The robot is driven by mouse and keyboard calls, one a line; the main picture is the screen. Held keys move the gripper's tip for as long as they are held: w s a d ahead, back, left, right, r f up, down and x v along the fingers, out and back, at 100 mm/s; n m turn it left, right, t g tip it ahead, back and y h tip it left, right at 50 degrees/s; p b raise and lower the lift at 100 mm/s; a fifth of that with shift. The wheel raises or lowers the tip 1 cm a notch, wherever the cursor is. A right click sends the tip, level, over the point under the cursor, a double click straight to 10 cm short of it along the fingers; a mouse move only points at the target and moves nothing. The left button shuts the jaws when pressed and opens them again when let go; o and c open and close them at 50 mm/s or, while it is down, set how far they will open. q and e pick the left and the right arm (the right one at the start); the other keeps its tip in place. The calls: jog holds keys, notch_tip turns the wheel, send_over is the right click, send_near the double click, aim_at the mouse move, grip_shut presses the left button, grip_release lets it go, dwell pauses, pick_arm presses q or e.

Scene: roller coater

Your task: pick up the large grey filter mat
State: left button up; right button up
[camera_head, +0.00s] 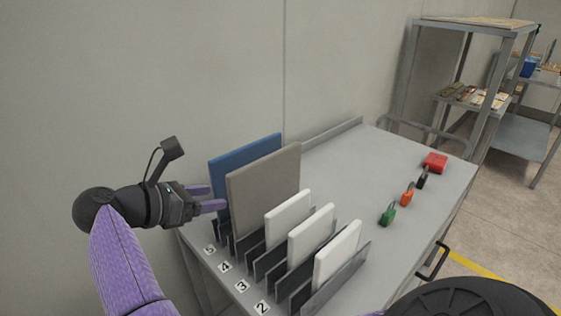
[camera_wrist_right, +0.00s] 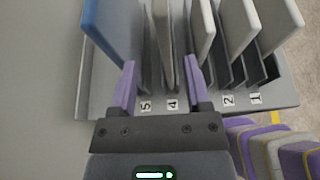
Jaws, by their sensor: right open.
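The large grey filter mat (camera_head: 264,188) stands upright in a slotted rack (camera_head: 365,259) on a grey table, in the slot labelled 4. In the right wrist view the mat (camera_wrist_right: 161,40) shows edge-on. My right gripper (camera_head: 221,199) is at the left end of the rack, near the labelled edge. In the wrist view its purple fingers (camera_wrist_right: 160,78) are open, one on each side of the line of the mat, apart from it. I cannot tell whether the fingertips overlap the mat's edge. My left gripper is not in view.
A blue mat (camera_head: 245,146) stands close behind the grey one. Several smaller white mats (camera_head: 289,212) stand in the slots in front. Small padlocks, one green (camera_head: 388,214), and a red box (camera_head: 435,162) lie on the right of the table (camera_head: 345,176). A wall runs behind.

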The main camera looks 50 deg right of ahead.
aim_at(229, 196)
jog(key=x, duration=0.7)
jog(key=shift+s+d+f+p, duration=0.2)
jog(key=shift+s+p, duration=0.05)
jog(key=shift+p, duration=0.05)
grip_shut()
dwell(0.9)
